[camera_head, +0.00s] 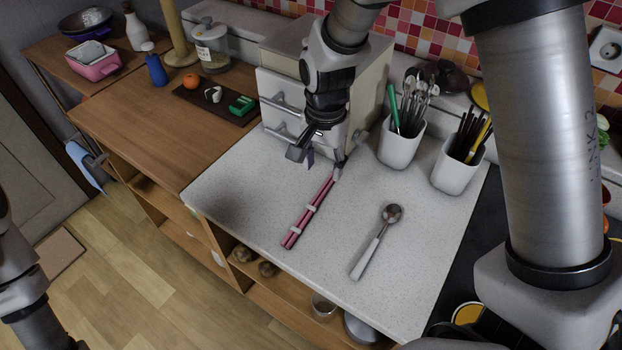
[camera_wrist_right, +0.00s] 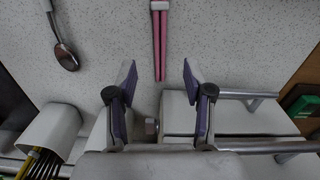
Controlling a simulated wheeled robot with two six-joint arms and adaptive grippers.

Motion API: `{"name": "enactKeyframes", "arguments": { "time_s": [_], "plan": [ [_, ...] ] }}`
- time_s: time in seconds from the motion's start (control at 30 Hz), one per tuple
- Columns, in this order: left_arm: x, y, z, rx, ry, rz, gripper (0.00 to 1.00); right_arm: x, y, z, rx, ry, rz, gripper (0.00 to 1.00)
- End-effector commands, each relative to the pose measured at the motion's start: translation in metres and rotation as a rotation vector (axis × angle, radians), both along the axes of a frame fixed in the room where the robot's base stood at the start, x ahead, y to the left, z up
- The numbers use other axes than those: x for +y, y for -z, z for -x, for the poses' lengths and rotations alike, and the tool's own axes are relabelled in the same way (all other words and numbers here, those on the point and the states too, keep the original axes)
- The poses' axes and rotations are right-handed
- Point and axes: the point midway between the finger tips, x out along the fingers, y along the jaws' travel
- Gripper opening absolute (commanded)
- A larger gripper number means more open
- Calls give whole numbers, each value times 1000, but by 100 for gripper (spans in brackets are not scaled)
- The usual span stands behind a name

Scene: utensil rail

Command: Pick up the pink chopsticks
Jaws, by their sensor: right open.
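The pink chopsticks (camera_head: 308,211) lie on the white speckled counter (camera_head: 240,190), held together by pale bands. In the right wrist view the chopsticks (camera_wrist_right: 159,40) run down from the top edge, their tips just short of the space between the fingers. My right gripper (camera_head: 318,158) is open and empty near the far end of the chopsticks.
A spoon (camera_head: 373,243) lies right of the chopsticks. Two white utensil cups (camera_head: 400,149) (camera_head: 455,170) stand at the back right. A drawer cabinet (camera_head: 365,85) stands behind my right gripper. A wooden counter (camera_head: 150,115) with a dark tray is at left. The counter's front left is clear.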

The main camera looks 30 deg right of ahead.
Motion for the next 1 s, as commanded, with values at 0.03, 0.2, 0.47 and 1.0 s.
{"name": "enactKeyframes", "arguments": {
  "time_s": [0.03, 0.2, 0.47, 1.0],
  "plan": [
    [0, 0, 1, 1, -1, 0, 40, 0, 5, 0, 2, 0, 0, 52],
    [0, -1, 1, 3, -1, 0, 40, 0, 28, 0, 4, 0, 0, 52],
    [0, -7, 1, 2, -1, 0, 40, -1, 71, -5, 4, -1, 0, 52],
    [0, -6, 1, 2, -1, 0, 40, -1, 76, -6, 1, -1, 1, 0]
  ]
}}
